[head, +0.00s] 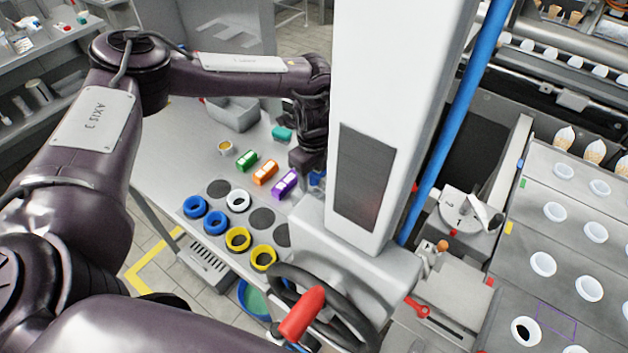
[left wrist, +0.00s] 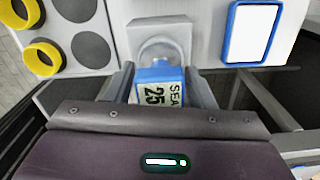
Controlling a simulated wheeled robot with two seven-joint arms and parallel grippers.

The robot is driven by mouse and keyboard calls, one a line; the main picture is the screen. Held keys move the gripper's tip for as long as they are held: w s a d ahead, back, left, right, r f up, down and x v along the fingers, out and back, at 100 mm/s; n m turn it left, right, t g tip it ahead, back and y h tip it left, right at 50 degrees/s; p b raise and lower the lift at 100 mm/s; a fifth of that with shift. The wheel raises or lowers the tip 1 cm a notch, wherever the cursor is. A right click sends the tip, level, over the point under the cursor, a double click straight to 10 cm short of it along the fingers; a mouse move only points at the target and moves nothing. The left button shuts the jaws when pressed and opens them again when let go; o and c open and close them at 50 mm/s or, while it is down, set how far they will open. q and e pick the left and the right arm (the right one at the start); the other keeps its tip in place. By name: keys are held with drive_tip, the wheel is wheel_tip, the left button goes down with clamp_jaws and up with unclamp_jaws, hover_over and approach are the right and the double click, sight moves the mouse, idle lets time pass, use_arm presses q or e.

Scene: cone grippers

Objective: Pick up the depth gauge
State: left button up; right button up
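A blue block with a pale label reading "SEA" and "25" (left wrist: 157,92) lies between the two fingers of my left gripper (left wrist: 160,88) in the left wrist view; I take it to be the depth gauge. A grey rounded holder (left wrist: 160,28) is right beyond it. The fingers flank the block closely; whether they press on it I cannot tell. The palm hides its near end. In the head view my left gripper (head: 308,165) points down at the worktable, with a bit of blue (head: 317,179) beside it, partly hidden by the white column. My right gripper is out of view.
Green (head: 247,161), orange (head: 265,172) and purple (head: 285,182) labelled blocks lie left of the gripper on the grey table (head: 175,150). Blue, white and yellow rings stand nearer. A white column (head: 385,100) blocks the right side. A blue-framed white panel (left wrist: 252,32) is close by.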

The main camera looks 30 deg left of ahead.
use_arm(q)
clamp_jaws()
drive_tip(key=shift+r, duration=0.15)
drive_tip(key=shift+w+r+b, duration=0.1)
drive_tip(key=shift+r+b, duration=0.25)
drive_tip(key=shift+r, duration=0.3)
wheel_tip(320, 180, up, 7)
drive_tip(key=shift+r+b, duration=0.1)
drive_tip(key=shift+b, duration=0.75)
wheel_tip(320, 180, up, 11)
drive_tip(key=p, duration=0.1)
drive_tip(key=shift+r, duration=0.15)
